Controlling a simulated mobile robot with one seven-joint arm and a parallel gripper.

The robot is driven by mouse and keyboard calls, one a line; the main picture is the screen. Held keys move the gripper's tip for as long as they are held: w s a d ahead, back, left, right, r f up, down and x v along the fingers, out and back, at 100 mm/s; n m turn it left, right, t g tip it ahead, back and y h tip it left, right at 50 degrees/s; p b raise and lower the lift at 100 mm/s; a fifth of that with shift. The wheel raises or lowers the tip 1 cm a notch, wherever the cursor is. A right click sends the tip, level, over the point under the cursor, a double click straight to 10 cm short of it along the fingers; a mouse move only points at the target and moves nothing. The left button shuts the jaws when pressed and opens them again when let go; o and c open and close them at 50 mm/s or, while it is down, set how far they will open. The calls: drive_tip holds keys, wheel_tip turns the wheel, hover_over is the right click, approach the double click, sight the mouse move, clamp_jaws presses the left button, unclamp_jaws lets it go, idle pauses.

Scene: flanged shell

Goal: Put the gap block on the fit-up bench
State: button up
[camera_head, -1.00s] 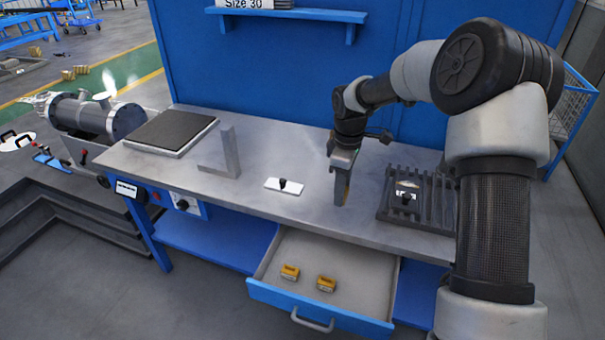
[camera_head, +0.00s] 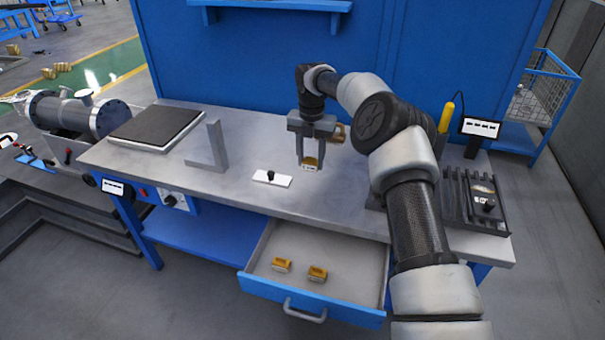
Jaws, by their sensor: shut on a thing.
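My gripper (camera_head: 311,163) points down over the grey top of the bench (camera_head: 240,200), right of the white plate. It is shut on a small yellow gap block (camera_head: 311,165) with a pale label, held between the fingertips. I cannot tell whether the block touches the bench top or hangs just above it. Two similar yellow blocks, a left one (camera_head: 282,264) and a right one (camera_head: 318,273), lie in the open drawer below.
On the bench are a dark-topped plate (camera_head: 157,125), an upright grey angle piece (camera_head: 213,145), a white plate with a black knob (camera_head: 272,179) and a dark slotted rack (camera_head: 475,200). The open drawer (camera_head: 310,304) juts out in front. A flanged shell (camera_head: 70,113) stands at left.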

wheel_tip(320, 180, down, 8)
drive_tip(key=shift+r, duration=0.1)
idle(0.4)
drive_tip(key=shift+f, duration=0.25)
drive_tip(key=o, duration=1.3)
drive_tip(key=shift+o, duration=0.2)
